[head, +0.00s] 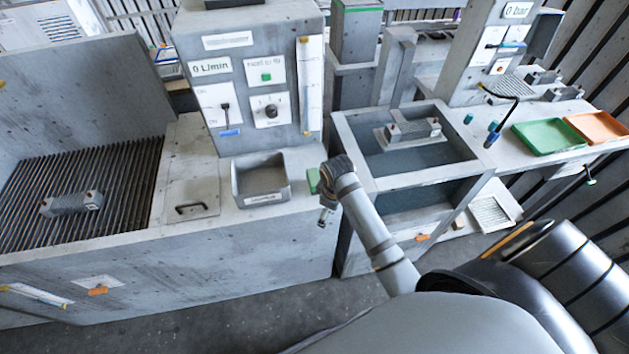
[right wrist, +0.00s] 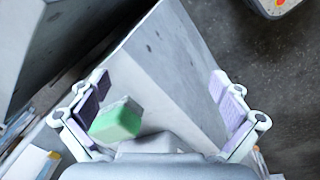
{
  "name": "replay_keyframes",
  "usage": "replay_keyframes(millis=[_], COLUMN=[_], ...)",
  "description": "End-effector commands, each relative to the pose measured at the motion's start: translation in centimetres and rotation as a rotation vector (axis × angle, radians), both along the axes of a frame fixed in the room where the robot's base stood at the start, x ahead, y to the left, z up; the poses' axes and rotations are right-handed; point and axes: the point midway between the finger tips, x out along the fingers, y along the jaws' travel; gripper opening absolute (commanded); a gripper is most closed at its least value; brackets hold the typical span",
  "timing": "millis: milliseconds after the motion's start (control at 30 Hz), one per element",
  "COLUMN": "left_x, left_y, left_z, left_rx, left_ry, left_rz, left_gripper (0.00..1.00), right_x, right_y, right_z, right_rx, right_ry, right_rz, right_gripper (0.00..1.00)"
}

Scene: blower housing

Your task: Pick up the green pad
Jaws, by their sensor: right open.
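The green pad (head: 313,180) sits at the right end of the left bench's top in the head view, partly covered by my right arm's wrist. In the right wrist view the green pad (right wrist: 117,120) is a small block with a lighter green face, close to the left finger. My right gripper (right wrist: 160,88) is open, its purple-lined fingers wide apart with nothing held between them. In the head view the right gripper (head: 327,213) hangs at the bench's right edge. I cannot tell whether a finger touches the pad. My left gripper is not in view.
A grey open bin (head: 262,196) stands left of the pad, with a control panel (head: 255,75) behind it. A water tank (head: 375,195) is on the right across a narrow gap. Green (head: 546,150) and orange (head: 597,114) trays lie at far right.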

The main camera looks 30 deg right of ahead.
Motion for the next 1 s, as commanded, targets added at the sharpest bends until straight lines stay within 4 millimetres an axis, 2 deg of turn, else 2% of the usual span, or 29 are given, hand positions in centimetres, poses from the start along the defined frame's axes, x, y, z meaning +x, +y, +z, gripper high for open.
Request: replay_keyframes(millis=[33, 267, 400, 533, 633, 767, 1000], left_x=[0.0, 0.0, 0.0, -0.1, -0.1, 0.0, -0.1], left_y=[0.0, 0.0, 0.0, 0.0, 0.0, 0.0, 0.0], left_z=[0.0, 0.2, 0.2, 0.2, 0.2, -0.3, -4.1], left_rx=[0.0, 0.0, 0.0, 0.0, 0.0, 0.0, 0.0], left_ry=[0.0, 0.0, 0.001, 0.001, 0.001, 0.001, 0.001], left_rz=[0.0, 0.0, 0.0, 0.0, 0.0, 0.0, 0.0], left_gripper=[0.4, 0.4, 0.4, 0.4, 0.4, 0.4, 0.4], right_x=[1.3, 6.5, 9.6, 11.0, 11.2, 11.2, 11.2], right_y=[0.1, 0.6, 1.2, 1.5, 1.6, 1.5, 1.5], right_z=[0.8, 5.3, 9.1, 11.4, 11.9, 11.4, 7.5], right_rx=[-0.003, -0.011, -0.003, 0.006, 0.008, 0.007, 0.006], right_ry=[0.009, 0.081, 0.131, 0.161, 0.167, 0.168, 0.166], right_rz=[0.047, 0.326, 0.533, 0.658, 0.686, 0.686, 0.684], right_gripper=[1.0, 1.0, 1.0, 1.0, 1.0, 1.0, 1.0])
